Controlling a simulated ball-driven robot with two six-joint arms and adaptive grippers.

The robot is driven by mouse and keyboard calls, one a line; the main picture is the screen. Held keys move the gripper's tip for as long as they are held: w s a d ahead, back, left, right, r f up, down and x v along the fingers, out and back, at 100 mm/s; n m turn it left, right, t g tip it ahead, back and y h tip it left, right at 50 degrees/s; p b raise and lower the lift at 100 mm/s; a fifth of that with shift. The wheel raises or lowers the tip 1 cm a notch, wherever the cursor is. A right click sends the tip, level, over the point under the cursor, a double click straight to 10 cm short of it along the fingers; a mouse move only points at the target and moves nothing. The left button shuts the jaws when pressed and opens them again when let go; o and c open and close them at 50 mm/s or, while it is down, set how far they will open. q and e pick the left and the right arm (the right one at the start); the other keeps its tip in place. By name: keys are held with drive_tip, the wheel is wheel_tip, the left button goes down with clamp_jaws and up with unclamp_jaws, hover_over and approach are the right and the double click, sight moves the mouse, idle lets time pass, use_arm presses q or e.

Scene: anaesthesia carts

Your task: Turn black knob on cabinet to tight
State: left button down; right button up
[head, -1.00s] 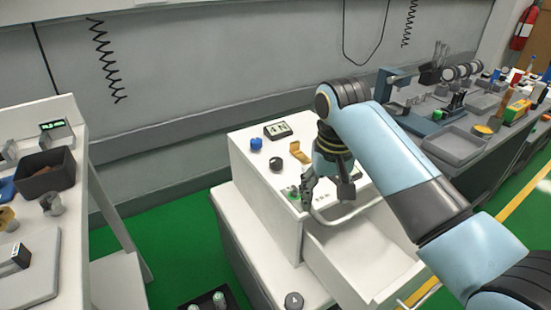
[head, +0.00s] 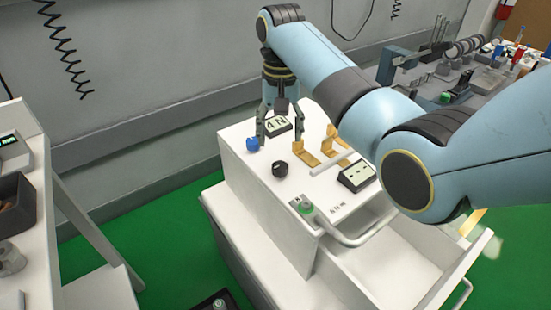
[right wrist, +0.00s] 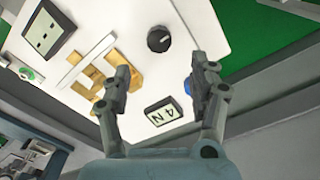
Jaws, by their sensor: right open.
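The black knob (head: 280,169) stands on the white top of the cabinet (head: 240,185). In the right wrist view the knob (right wrist: 159,39) shows beyond my fingertips with nothing around it. My right gripper (head: 280,134) is open and empty over the back part of the cabinet top, behind the knob in the head view. In the right wrist view its fingers (right wrist: 163,78) are spread wide. A small display (head: 277,125) reading "4 N" lies by the gripper; it also shows between the fingers in the right wrist view (right wrist: 163,114). My left gripper is out of view.
A blue knob (head: 252,144) stands left of the gripper, partly behind a finger in the wrist view. Yellow brackets (head: 306,154), a white bar, a second display (head: 357,176) and a green-marked handle (head: 304,205) crowd the right. An open drawer (head: 400,265) juts out in front.

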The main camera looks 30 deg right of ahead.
sight(280, 166)
wheel_tip(280, 166, down, 5)
drive_tip(key=shift+s+f+b, duration=0.15)
drive_tip(key=shift+f+b, duration=0.05)
drive_tip(key=shift+b, duration=0.25)
wheel_tip(280, 166, down, 4)
drive_tip(key=shift+r+b, duration=0.2)
drive_tip(key=shift+b, duration=0.2)
drive_tip(key=shift+f, duration=0.35)
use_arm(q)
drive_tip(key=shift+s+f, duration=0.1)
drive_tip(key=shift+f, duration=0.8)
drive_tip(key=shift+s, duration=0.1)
use_arm(e)
drive_tip(key=shift+c, duration=1.5)
drive_tip(key=c, duration=0.9)
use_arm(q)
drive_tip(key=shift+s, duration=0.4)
use_arm(e)
drive_tip(key=shift+o, duration=0.2)
